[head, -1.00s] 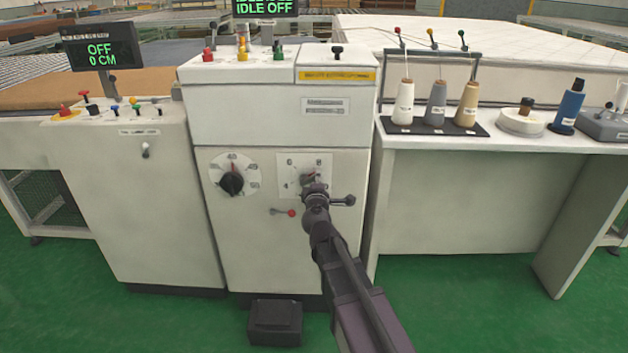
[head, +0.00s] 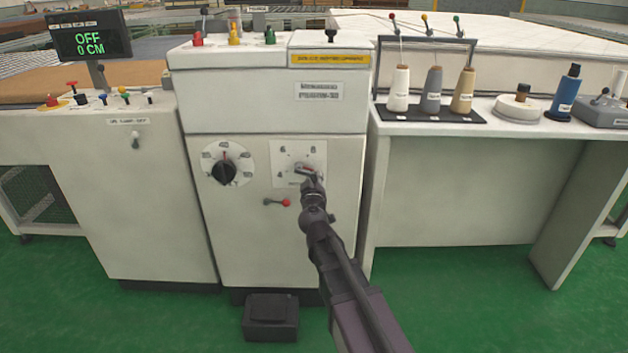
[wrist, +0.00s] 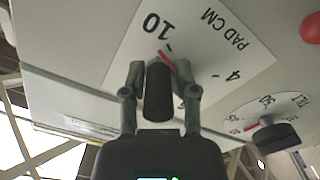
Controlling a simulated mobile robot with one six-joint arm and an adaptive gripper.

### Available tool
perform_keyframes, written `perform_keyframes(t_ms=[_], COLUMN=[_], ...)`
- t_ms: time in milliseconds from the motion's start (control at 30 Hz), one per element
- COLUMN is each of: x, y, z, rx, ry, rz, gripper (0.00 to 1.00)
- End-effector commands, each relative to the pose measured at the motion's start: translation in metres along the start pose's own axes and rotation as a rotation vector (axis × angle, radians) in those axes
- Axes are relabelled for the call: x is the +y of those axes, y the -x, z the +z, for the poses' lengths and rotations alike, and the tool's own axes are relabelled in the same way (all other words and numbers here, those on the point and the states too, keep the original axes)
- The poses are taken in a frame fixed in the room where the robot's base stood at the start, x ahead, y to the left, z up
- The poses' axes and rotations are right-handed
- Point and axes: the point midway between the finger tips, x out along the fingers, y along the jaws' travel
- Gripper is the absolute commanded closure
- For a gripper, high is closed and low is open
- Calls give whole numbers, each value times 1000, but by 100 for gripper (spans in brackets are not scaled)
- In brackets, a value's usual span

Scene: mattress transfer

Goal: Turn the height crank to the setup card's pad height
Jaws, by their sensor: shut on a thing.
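The pad height dial, a white plate marked "PAD CM" (wrist: 215,38), is on the front of the white machine; it also shows in the head view (head: 283,160). The numbers 10 and 4 are readable in the wrist view. My gripper (wrist: 158,80) is shut on the dark handle (wrist: 157,98) of the height crank at this dial. A red pointer mark (wrist: 167,57) lies close to the tick by 10. My gripper (head: 307,178) covers the dial's lower right in the head view. I cannot identify the setup card.
The tilt dial (head: 223,170) with its black knob is left of the pad dial. A red-ended lever (head: 286,202) sits just below. A black box (head: 270,317) is on the floor. Thread cones stand on the right table (head: 490,140). The left display reads "OFF 0 CM" (head: 90,38).

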Motion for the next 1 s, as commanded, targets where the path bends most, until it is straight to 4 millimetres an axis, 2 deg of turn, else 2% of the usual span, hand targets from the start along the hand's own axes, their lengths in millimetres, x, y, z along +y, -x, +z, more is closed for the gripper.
perform_keyframes(t_ms=[33, 333, 833, 867, 900, 933, 1000], x=[-5, -10, -10, -10, -10, -10, -10], y=[-2, -3, -3, -3, -3, -3, -3], z=[0, 1, 1, 1, 1, 1, 2], rx=[5, 5, 5, 5, 5, 5, 4], ry=[-33, -162, -182, -182, -182, -181, -181], rz=[-7, -7, -7, -7, -7, -6, -5], gripper=[100, 100, 100, 52, 41, 35, 35])
